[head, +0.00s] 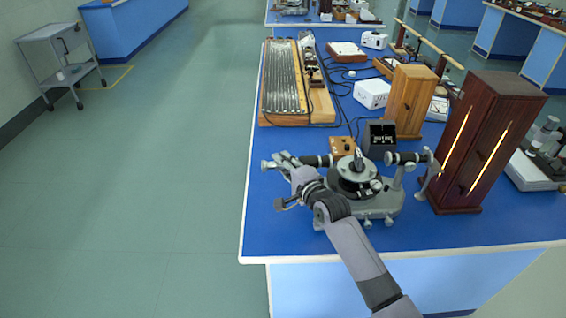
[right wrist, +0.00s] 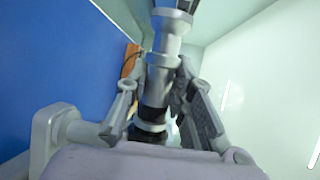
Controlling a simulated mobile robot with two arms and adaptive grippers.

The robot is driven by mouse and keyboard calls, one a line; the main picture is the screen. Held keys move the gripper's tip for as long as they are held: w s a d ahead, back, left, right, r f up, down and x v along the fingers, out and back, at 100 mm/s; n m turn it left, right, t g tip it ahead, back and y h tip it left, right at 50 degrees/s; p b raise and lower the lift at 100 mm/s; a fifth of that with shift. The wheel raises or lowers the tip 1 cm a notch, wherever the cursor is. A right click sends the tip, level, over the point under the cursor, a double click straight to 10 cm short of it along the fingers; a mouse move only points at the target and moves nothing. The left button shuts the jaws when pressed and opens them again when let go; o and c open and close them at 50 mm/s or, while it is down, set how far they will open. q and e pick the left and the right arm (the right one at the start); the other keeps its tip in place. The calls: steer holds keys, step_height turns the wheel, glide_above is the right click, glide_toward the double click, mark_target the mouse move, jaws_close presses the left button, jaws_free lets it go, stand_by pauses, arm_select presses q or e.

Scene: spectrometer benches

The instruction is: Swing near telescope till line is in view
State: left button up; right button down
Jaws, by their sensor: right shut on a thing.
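The grey and black spectrometer (head: 378,203) stands near the front left of the blue-topped bench. Its near telescope (head: 318,160) points left from the round central table (head: 357,172), over the bench's left edge. My right gripper (head: 289,165) is shut on the telescope tube. In the right wrist view the tube (right wrist: 160,75), grey with black bands, lies between the two fingers of the gripper (right wrist: 157,75). The collimator (head: 407,158) points right, toward a dark wooden lamp box (head: 487,140) with two glowing slits. The view through the eyepiece is not shown. My left gripper is out of view.
A lighter wooden box (head: 410,100), a black box (head: 380,138) and a white box (head: 371,93) stand behind the spectrometer. A long ridged board (head: 284,80) lies farther back, with cables beside it. The floor left of the bench is clear up to a grey trolley (head: 57,58).

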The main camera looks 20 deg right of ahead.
steer(key=s+n+g+y+b, duration=0.1)
steer(key=s+n+y+b, duration=0.2)
steer(key=s, duration=0.3)
steer(key=shift+a+f+g+y, duration=0.15)
steer(key=shift+f+g+y, duration=0.2)
steer(key=shift+y, duration=0.15)
steer(key=c, duration=1.4)
jaws_free()
steer(key=shift+r, duration=0.1)
steer(key=shift+r, duration=0.1)
steer(key=v, duration=1.2)
